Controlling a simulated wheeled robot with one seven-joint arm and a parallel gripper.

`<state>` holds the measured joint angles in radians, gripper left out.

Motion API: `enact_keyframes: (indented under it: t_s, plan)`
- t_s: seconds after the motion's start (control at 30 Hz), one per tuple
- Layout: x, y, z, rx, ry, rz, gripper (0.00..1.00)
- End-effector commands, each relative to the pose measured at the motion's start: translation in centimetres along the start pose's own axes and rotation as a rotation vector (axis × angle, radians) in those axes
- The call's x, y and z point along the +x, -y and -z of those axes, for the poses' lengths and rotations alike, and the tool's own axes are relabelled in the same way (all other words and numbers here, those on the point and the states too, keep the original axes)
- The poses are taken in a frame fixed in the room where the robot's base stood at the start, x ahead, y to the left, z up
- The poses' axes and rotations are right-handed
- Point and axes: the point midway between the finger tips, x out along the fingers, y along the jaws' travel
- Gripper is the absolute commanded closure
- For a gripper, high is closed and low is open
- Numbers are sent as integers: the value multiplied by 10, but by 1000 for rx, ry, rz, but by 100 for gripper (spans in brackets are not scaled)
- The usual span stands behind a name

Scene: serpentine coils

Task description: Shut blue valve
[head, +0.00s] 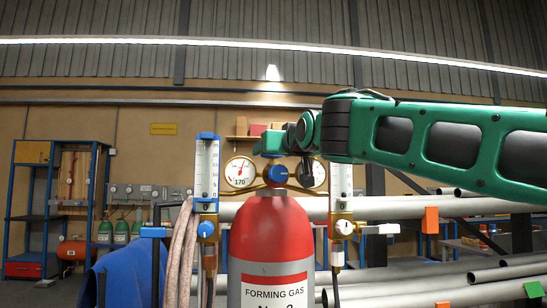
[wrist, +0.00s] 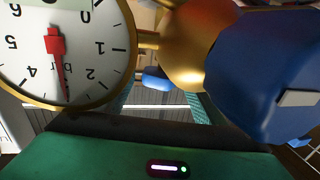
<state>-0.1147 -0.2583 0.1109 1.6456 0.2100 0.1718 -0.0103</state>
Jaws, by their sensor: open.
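A large blue regulator knob (head: 277,174) sits on the brass fitting above the red gas cylinder (head: 270,240), between two round gauges. A smaller blue knob (head: 206,229) is at the foot of the left flowmeter; I cannot tell for sure which blue knob is the task's valve. My gripper (head: 272,146) is open, just above and in front of the regulator. In the wrist view a big blue knob (wrist: 265,75) fills the right side, close to my gripper, beside the brass body (wrist: 185,45). Nothing is visibly held. Contact with the knob cannot be told.
A gauge (head: 241,172) stands left of the regulator; it looms upside down in the wrist view (wrist: 65,45). Flowmeters stand at left (head: 206,170) and right (head: 341,185), the right one with a white knob (head: 344,228). A hose (head: 182,250) hangs at left; pipes (head: 430,207) lie at right.

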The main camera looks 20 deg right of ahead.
Motion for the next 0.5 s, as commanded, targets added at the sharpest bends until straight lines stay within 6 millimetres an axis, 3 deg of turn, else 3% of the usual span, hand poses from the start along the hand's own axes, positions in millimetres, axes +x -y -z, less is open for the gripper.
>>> enact_keyframes:
  t_s: [0.4, 0.5]
  plan:
    - [7, 0, 0, 0, -1, 0, 37]
    - [7, 0, 0, 0, -1, 0, 61]
